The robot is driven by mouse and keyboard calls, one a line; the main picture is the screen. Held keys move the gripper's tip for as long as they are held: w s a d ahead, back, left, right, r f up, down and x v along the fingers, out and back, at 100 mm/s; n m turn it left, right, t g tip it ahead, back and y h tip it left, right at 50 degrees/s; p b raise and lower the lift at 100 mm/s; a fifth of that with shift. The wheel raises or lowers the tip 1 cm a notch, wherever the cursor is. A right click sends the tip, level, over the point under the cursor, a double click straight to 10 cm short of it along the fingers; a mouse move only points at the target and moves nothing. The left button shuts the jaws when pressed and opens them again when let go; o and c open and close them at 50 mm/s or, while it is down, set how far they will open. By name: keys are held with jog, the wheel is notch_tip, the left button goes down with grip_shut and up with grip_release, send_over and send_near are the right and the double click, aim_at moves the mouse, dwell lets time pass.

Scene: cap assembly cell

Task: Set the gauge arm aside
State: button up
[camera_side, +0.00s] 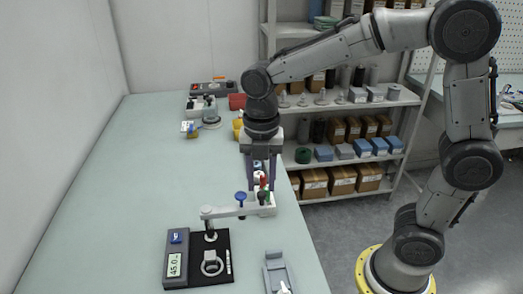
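The gauge arm (228,211) is a pale bar. It reaches from a post on the black gauge base (222,243) rightward to a small white block. A blue knob (241,198) stands up from its middle. A grey unit with a readout (175,264) showing about 45.0 is at the base's left side. My gripper (260,184) points down over the bar's right end, by the white block. Its dark fingers look apart, on either side of small red, green and black upright parts. Whether the fingertips touch anything is hard to see.
A grey fixture (278,272) stands at the front right of the table. Farther back are a glass-like jar (210,114), a red box (237,101) and yellow parts (238,127). The table's left and middle (130,180) are clear. Shelves with boxes (342,180) stand beyond the right edge.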

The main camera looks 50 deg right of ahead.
notch_tip(320, 180, up, 12)
dwell(0.4)
jog(key=shift+d+r, duration=0.1)
jog(key=s+d+r+m+t, duration=0.2)
jog(key=s+d+m, duration=0.2)
jog(key=s, duration=0.5)
jog(key=s+d+f+m+t, duration=0.1)
jog(key=s+f+m, duration=0.2)
jog(key=m, duration=0.7)
jog(key=s+d+f+m+t, duration=0.1)
jog(key=s+f+m+t, duration=0.1)
jog(key=f+m, duration=0.4)
jog(key=s+m, duration=0.1)
jog(key=m, duration=0.3)
jog(key=shift+f+m+t, duration=0.2)
jog(key=shift+m+t, duration=0.1)
